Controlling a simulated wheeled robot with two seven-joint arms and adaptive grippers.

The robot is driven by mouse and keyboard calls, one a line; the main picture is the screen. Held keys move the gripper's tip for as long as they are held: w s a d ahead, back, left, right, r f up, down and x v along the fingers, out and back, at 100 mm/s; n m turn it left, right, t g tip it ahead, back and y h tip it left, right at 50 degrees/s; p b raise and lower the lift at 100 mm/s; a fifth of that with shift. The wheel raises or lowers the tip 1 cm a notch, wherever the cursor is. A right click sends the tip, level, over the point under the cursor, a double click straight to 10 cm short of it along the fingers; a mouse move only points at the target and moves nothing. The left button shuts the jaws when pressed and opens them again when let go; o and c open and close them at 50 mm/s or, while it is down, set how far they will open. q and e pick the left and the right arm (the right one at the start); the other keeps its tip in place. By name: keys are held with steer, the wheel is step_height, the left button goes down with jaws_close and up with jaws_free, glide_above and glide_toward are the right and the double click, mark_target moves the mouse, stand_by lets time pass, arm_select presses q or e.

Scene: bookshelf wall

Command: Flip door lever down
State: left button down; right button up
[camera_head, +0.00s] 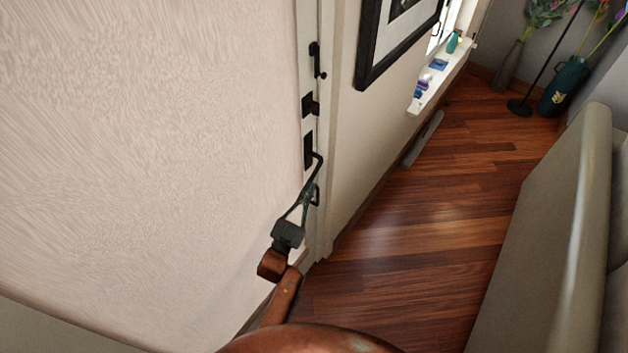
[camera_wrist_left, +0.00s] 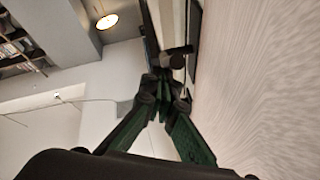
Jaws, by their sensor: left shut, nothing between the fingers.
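The black door lever (camera_head: 317,164) sits on a dark plate at the edge of the pale door (camera_head: 180,130). The lever bends out and downward in the head view. My left gripper (camera_head: 313,194) is just below it, with its fingertips at or very near the lever's end; I cannot tell whether they touch. The fingers (camera_wrist_left: 162,84) are shut with nothing between them. In the wrist view dark door hardware (camera_wrist_left: 174,58) shows just beyond the fingertips, partly hidden by them. My right gripper is not in view.
A black latch (camera_head: 316,60) and a small black fitting (camera_head: 310,104) sit above the lever. A framed picture (camera_head: 398,38) hangs on the adjoining wall. A beige sofa-like piece (camera_head: 560,220) stands at right, with clear wooden floor (camera_head: 410,240) between.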

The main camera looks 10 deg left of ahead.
arm_select(q)
steer(key=shift+w+f, duration=0.2)
steer(key=shift+f, duration=0.25)
stand_by(0.3)
steer(key=s+d+r+p+v, duration=0.1)
steer(key=p+v, duration=0.1)
steer(key=v, duration=0.9)
steer(key=shift+s, duration=0.25)
steer(key=shift+r, duration=0.15)
